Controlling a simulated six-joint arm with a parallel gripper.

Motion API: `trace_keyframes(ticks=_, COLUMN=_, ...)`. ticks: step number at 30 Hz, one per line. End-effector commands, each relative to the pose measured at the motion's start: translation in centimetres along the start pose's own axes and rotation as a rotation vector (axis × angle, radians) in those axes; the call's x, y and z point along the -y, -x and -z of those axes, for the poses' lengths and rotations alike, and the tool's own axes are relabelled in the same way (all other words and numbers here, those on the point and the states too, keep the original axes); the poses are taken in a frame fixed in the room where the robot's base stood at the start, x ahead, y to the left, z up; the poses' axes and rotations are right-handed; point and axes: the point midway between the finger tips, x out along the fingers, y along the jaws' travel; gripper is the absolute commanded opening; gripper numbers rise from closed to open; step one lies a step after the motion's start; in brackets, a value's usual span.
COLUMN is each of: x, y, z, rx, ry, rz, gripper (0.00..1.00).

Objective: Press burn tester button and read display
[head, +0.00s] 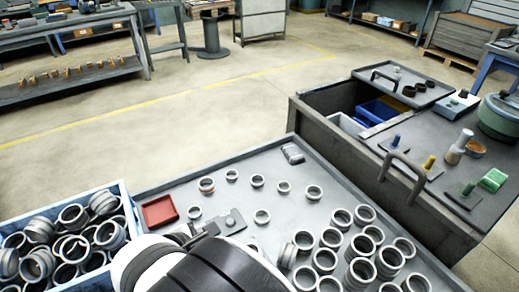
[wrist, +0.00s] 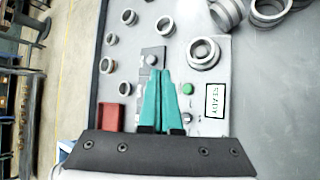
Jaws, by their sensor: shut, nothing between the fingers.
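The burn tester (wrist: 197,125) is a pale panel in the wrist view, right of my gripper. Its round green button (wrist: 187,88) lies just right of my fingers, apart from them in the picture. Its display (wrist: 215,101) is a small white rectangle that reads "READY", turned sideways. A metal ring (wrist: 203,53) sits at the tester's upper end. My gripper (wrist: 160,71) has two teal fingers, shut and empty, with tips beside a grey block with a knob (wrist: 152,58). In the head view my arm hides most of the tester.
Loose rings (head: 313,192) stand on the grey table (head: 270,170), crowded at its right. A red tray (head: 159,211) lies at the left, also in the wrist view (wrist: 110,117). A blue-edged bin of rings (head: 125,195) stands further left. A bench with a handle (head: 402,175) is at right.

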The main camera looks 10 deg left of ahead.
Motion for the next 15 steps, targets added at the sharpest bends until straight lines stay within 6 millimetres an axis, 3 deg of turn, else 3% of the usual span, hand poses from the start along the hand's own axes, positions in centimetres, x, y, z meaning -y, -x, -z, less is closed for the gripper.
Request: trace_keyframes(ticks=15, x=0.39, y=-0.64, z=0.95, rx=-0.004, ry=0.022, rz=-0.009, gripper=0.0)
